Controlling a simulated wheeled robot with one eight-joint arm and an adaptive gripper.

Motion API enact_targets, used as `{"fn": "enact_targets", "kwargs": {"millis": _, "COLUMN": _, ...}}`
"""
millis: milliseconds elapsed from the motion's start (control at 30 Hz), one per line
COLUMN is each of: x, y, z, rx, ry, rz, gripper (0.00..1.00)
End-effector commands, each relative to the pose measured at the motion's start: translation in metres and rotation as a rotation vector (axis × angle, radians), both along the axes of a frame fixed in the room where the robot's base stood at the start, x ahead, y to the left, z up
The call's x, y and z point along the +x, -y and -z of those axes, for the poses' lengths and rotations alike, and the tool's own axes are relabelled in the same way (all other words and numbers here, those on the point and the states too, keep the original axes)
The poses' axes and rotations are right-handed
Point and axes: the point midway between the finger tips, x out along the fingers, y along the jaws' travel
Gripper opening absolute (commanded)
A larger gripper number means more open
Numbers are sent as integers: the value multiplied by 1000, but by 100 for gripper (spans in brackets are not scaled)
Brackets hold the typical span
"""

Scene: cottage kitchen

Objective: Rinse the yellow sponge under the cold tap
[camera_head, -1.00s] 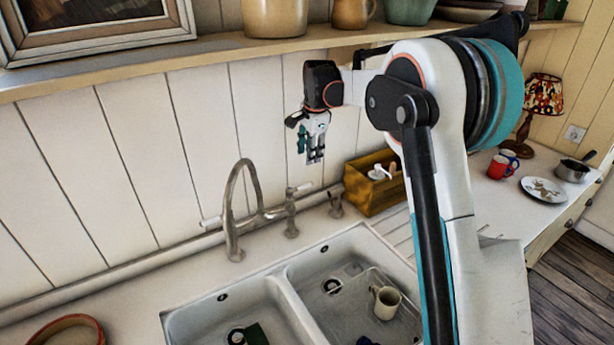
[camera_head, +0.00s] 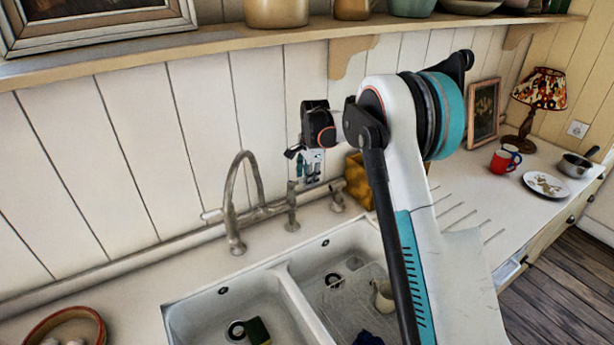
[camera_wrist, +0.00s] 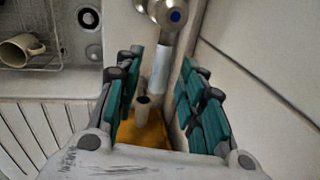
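The yellow sponge (camera_head: 257,331), with a dark green side, lies in the left sink basin beside the drain, partly cut off by the frame. The curved tap spout (camera_head: 240,185) stands behind the basins. In the wrist view, a tap end with a blue dot (camera_wrist: 175,16) is ahead, and its white lever (camera_wrist: 160,68) points back toward my gripper (camera_wrist: 160,75). My gripper is open, its teal-padded fingers apart with the lever visible between them. In the head view my gripper (camera_head: 312,180) hangs by the wall behind the sink, just right of the tap.
An ochre caddy (camera_head: 357,181) stands close under my gripper. A mug (camera_head: 384,297) and rack sit in the right basin (camera_head: 325,260). A shelf (camera_head: 230,45) of pots runs above. A red mug (camera_head: 502,161), plate and pan stand on the right counter.

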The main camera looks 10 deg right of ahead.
Motion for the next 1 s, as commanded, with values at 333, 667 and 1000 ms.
{"fn": "enact_targets", "kwargs": {"millis": 333, "x": 0, "y": 0, "z": 1, "rx": 0, "ry": 0, "rz": 0, "gripper": 23}}
{"fn": "enact_targets", "kwargs": {"millis": 667, "x": 0, "y": 0, "z": 1, "rx": 1, "ry": 0, "rz": 3, "gripper": 0}}
{"fn": "enact_targets", "kwargs": {"millis": 1000, "x": -7, "y": 1, "z": 2, "rx": -1, "ry": 1, "rz": 118, "gripper": 0}}
